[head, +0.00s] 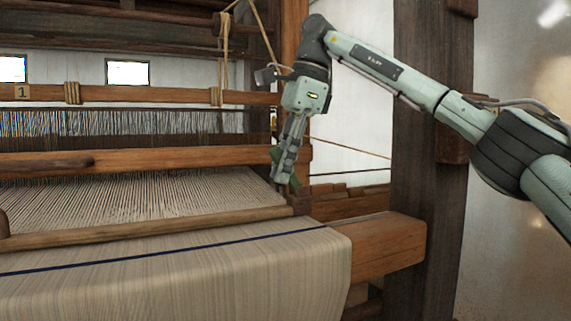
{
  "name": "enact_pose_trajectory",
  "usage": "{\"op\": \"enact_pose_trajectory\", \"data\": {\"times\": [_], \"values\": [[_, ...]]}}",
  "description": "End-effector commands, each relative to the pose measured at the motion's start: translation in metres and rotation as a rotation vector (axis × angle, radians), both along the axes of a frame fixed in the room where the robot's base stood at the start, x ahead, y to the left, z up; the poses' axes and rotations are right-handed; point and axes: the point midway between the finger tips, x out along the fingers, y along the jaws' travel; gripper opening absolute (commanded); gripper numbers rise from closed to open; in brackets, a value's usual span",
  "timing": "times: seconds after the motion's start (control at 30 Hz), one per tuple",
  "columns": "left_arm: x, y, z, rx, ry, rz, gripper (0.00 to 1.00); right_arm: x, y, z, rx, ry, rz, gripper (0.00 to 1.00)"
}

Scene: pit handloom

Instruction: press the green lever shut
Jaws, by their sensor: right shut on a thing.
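My right gripper (282,180) reaches down from the upper right to the right end of the loom's cloth area. Its fingers are shut on a small dark green piece, which looks like the green lever (294,183). The lever shows only in part at the fingertips, just above the right end of the wooden bar; the fingers hide the rest. I cannot tell its angle. My left gripper is not in view.
Stretched warp threads (140,198) lie left of the gripper. A round wooden bar (150,227) crosses in front, with woven cloth (200,275) over the front beam. A thick dark post (425,150) stands to the right, below my right arm.

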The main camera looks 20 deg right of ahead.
Motion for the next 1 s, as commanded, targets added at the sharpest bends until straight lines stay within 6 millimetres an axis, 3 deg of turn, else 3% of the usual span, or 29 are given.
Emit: {"op": "enact_pose_trajectory", "data": {"times": [0.5, 1.0], "values": [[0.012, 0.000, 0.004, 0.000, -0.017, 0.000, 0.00, -0.003, 0.016, -0.013, -0.361, -0.072, 0.002, 0.00], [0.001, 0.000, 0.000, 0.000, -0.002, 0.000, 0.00, -0.004, 0.019, -0.020, -0.483, -0.096, 0.000, 0.00]]}}
